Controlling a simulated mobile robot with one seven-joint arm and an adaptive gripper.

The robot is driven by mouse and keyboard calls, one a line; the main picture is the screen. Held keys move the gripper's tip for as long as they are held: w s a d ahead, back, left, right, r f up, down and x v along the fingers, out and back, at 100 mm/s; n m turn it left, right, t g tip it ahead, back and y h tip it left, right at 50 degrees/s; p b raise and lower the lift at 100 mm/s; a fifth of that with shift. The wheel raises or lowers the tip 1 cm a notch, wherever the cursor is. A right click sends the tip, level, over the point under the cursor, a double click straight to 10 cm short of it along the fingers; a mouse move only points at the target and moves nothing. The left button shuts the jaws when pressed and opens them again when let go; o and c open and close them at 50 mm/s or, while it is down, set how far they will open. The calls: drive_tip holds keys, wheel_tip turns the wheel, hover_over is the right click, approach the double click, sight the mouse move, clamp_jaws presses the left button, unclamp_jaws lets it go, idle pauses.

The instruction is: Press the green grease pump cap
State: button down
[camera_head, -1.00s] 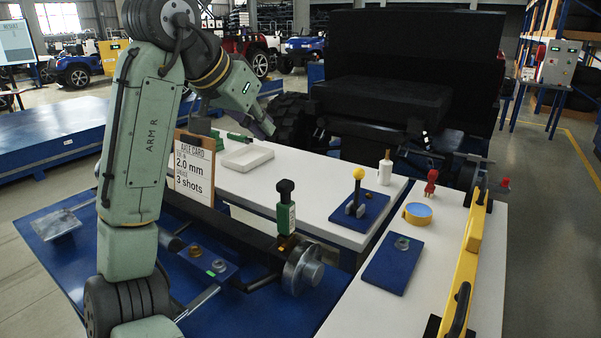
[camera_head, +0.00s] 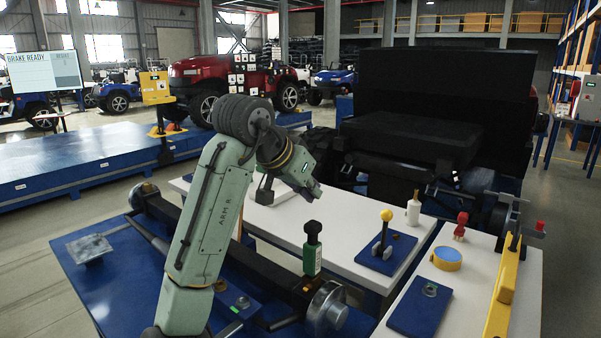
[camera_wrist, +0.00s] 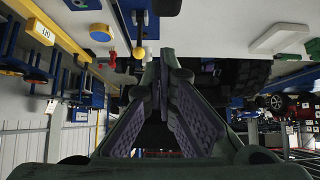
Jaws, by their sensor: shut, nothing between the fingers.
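I cannot tell the gap in depth. In the wrist view, my gripper's fingers (camera_wrist: 156,62) are shut together and empty. I cannot make out the pump in the wrist view.
A lever with a yellow knob (camera_head: 387,215) stands on a blue plate right of the pump. A white bottle (camera_head: 414,212), a red figure-like part (camera_head: 461,226) and a yellow ring (camera_head: 447,259) are farther right. A hub (camera_head: 327,311) sits at the beam's end.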

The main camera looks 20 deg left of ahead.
sight(314, 225)
drive_tip(key=f, duration=0.3)
drive_tip(key=f+p, duration=0.1)
drive_tip(key=f, duration=0.1)
drive_tip(key=shift+w+d, duration=0.2)
drive_tip(key=shift+w, duration=0.2)
